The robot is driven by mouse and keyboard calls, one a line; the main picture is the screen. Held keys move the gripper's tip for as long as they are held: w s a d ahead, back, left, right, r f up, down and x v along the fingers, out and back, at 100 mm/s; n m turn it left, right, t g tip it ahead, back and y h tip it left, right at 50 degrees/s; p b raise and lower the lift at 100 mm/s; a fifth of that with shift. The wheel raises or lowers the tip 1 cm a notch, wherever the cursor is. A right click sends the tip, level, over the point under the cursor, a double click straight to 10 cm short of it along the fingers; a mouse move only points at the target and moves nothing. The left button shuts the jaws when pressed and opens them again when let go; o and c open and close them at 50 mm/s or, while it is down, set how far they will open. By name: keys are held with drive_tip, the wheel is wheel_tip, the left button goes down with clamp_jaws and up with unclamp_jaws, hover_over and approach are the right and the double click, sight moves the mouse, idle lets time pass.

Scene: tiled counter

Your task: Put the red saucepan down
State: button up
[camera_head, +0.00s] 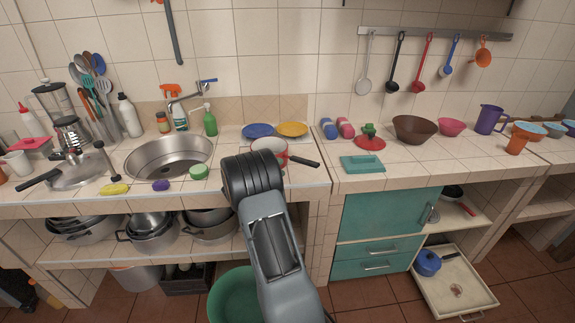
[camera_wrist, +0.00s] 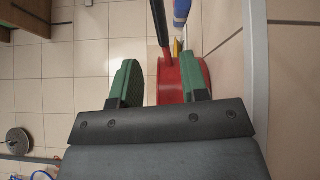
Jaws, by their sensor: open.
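The red saucepan (camera_head: 283,158) has a pale inside and a dark handle pointing right. It appears upright on the tiled counter, just beyond my arm, and its near left part is hidden. In the wrist view the red saucepan (camera_wrist: 170,82) shows between and behind the green fingers, with its dark handle running up the picture. My gripper (camera_wrist: 158,82) is open, its two fingers apart. The right finger overlaps the red wall; I cannot tell whether it touches. In the head view my fingertips are hidden behind my wrist.
A blue plate (camera_head: 258,131) and a yellow plate (camera_head: 292,129) lie behind the saucepan. The sink (camera_head: 168,157) and a green round item (camera_head: 199,172) are to the left. A teal board (camera_head: 362,164) lies right. The counter edge is close in front.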

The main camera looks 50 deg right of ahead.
drive_tip(key=w+a+r+t+y, duration=0.2)
drive_tip(key=w+a+r+t, duration=0.15)
drive_tip(key=a+t, duration=0.2)
drive_tip(key=w+a+r+t+y, duration=0.2)
drive_tip(key=w+a+t, duration=0.2)
drive_tip(key=a, duration=0.2)
drive_tip(key=s+a+r+n+t+y, duration=0.1)
drive_tip(key=a+r+t+y, duration=0.1)
drive_tip(key=a+y, duration=0.5)
drive_tip(key=s+a+r+n+t+y, duration=0.15)
drive_tip(key=a+y, duration=0.25)
drive_tip(key=a, duration=0.6)
drive_tip(key=s+a+f+m+g+y, duration=0.1)
drive_tip(key=s+a+g, duration=0.1)
drive_tip(key=s, duration=0.6)
drive_tip(key=s+a+f+m+g+y, duration=0.1)
drive_tip(key=s+a+f+g, duration=0.1)
drive_tip(key=s, duration=0.6)
drive_tip(key=s+a+f+m+g+y, duration=0.1)
drive_tip(key=s+a+g, duration=0.2)
drive_tip(key=s, duration=0.4)
drive_tip(key=shift+s+a+f+m+g, duration=0.25)
drive_tip(key=shift+s+a+m+g, duration=0.15)
drive_tip(key=shift+g, duration=0.5)
